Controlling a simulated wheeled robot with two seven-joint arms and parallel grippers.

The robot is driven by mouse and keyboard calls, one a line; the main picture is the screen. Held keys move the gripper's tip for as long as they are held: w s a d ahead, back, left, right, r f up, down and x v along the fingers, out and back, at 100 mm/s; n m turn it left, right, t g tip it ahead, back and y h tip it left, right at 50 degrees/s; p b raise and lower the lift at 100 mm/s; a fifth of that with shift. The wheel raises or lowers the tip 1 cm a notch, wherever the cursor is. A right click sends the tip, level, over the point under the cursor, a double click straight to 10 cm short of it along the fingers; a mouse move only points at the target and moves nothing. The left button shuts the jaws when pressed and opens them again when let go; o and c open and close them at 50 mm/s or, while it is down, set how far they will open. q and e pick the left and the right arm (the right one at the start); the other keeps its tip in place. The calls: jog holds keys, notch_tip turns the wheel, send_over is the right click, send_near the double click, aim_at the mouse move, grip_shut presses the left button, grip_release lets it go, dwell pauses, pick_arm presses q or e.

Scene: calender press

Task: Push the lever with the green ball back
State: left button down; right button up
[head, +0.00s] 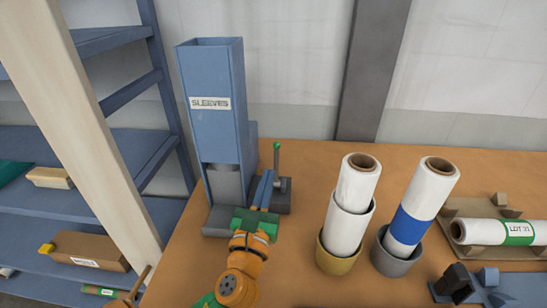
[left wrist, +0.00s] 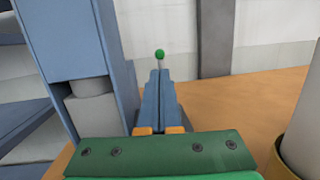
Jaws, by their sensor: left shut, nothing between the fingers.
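The lever is an upright grey rod with a green ball (head: 277,145) on top. It rises from a dark base (head: 284,196) beside the blue sleeve dispenser. In the left wrist view the green ball (left wrist: 159,54) shows just beyond my fingertips, with a short piece of rod under it. My left gripper (head: 267,176) has a green body and blue fingers. The fingers are shut and empty, pointing away from me, low in front of and slightly left of the rod. I cannot tell whether they touch it. They hide the lower rod in the left wrist view. My right gripper is not in view.
The blue dispenser marked SLEEVES (head: 212,100) stands close on the left. White rolls stand in a tan cup (head: 338,262) and a grey cup (head: 398,264) to the right. A roll lies in a cradle (head: 490,208) at far right. The table behind the lever is clear.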

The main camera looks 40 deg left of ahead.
aim_at(276, 148)
pick_arm(q)
jog(key=p+x, duration=0.1)
jog(key=x, duration=0.5)
jog(key=shift+w+a+r, duration=0.1)
jog(key=shift+w, duration=0.15)
